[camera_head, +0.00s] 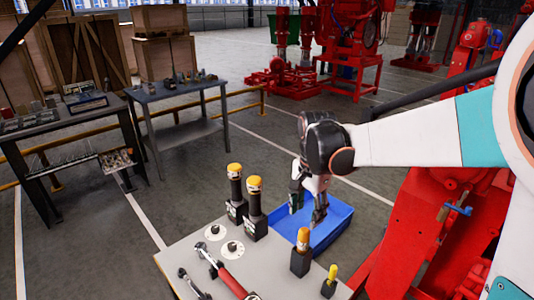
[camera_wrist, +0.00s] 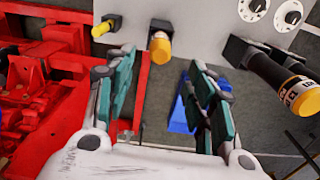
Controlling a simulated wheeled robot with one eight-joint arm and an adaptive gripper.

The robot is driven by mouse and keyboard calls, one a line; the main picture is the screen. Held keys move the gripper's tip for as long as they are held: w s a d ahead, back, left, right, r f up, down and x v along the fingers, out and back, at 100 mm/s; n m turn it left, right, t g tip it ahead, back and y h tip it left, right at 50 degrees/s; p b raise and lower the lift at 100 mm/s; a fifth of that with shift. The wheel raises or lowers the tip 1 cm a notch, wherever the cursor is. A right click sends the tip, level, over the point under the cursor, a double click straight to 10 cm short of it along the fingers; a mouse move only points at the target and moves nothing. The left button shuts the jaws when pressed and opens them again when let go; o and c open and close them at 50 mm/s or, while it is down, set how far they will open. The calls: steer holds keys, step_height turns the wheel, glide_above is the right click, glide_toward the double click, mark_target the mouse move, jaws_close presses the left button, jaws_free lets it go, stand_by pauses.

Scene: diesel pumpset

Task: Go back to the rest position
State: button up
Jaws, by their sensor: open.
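My gripper (camera_head: 308,205) hangs over the blue bin (camera_head: 335,222) at the table's far right edge in the head view. In the wrist view my gripper (camera_wrist: 162,85) is open, its two green-padded fingers wide apart with nothing between them. A yellow-topped tool in a black holder (camera_wrist: 160,45) shows beyond the fingertips, apart from them. Part of the blue bin (camera_wrist: 182,115) shows beside the right finger; the rest is hidden.
The grey tool table (camera_head: 205,270) carries two large yellow-capped tools (camera_head: 254,205), a red-handled wrench (camera_head: 230,278) and smaller holders (camera_head: 301,255). Red machinery (camera_head: 415,230) stands close on the right. Workbenches (camera_head: 180,95) stand at the back left, with open floor between.

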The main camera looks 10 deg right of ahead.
steer(key=s+r+n+t, duration=0.2)
steer(key=s+n, duration=0.3)
steer(key=s, duration=0.4)
steer(key=s+r+n+t, duration=0.3)
steer(key=s+n+t, duration=0.2)
steer(key=s, duration=0.4)
steer(key=shift+s+r+n, duration=0.15)
steer(key=shift+r+n, duration=0.1)
steer(key=shift+n, duration=0.55)
